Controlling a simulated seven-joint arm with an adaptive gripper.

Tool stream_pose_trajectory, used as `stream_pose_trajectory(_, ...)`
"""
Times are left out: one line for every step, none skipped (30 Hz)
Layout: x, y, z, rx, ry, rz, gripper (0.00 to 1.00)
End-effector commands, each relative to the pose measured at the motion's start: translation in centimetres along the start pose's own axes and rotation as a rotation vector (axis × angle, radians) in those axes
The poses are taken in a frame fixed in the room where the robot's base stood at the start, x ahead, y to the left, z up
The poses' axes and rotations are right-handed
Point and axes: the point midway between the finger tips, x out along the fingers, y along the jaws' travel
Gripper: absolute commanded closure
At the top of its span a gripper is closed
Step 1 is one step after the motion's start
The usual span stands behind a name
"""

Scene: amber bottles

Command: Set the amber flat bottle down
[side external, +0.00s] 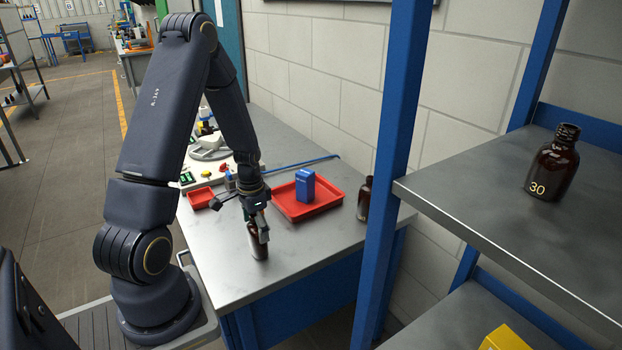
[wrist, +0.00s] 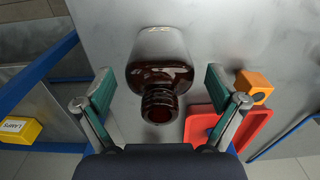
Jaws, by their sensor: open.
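The amber flat bottle (side external: 257,246) stands on the grey bench top, near its front edge, and looks upright in the side external view. In the wrist view the bottle (wrist: 158,65) shows its dark open neck towards the camera and part of a pale marking on its body. My gripper (side external: 256,229) is low around the bottle's upper part. In the wrist view my gripper (wrist: 160,88) is open, one finger on each side of the bottle, with visible gaps between pads and glass.
A red tray (side external: 322,206) with a blue box (side external: 305,185) lies behind the bottle. Another amber bottle (side external: 364,200) stands by the blue post (side external: 392,150). A bottle marked 30 (side external: 553,167) stands on the right shelf. A small red bin (side external: 201,198) is at left.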

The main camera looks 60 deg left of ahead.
Motion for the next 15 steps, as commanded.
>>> stream_pose_trajectory(-0.5,-0.1,-0.1,0.000,0.002,-0.002,0.05)
stream_pose_trajectory(-0.8,-0.1,-0.1,0.000,0.002,-0.002,0.05)
stream_pose_trajectory(-1.4,-0.1,-0.1,0.000,0.004,-0.003,0.05)
stream_pose_trajectory(-2.0,-0.1,-0.1,0.000,0.004,-0.003,0.05)
stream_pose_trajectory(-2.6,-0.1,-0.1,0.000,0.005,-0.004,0.05)
stream_pose_trajectory(-3.5,-0.1,-0.1,0.000,0.005,-0.004,0.05)
stream_pose_trajectory(-4.2,-0.1,-0.1,0.000,0.006,-0.005,0.05)
stream_pose_trajectory(-5.0,-0.1,-0.1,0.000,0.006,-0.005,0.05)
stream_pose_trajectory(-5.9,-0.1,-0.1,0.000,0.006,-0.005,0.05)
stream_pose_trajectory(-6.6,-0.1,-0.1,0.000,0.005,-0.004,0.05)
stream_pose_trajectory(-7.3,-0.1,-0.1,0.000,0.006,-0.005,0.05)
stream_pose_trajectory(-8.2,-0.1,-0.1,0.000,0.006,-0.005,0.05)
stream_pose_trajectory(-8.7,-0.1,-0.1,0.000,0.005,-0.004,0.05)
stream_pose_trajectory(-9.3,-0.1,-0.1,0.000,0.005,-0.004,0.05)
stream_pose_trajectory(-9.9,-0.1,-0.1,0.000,0.004,-0.003,0.05)
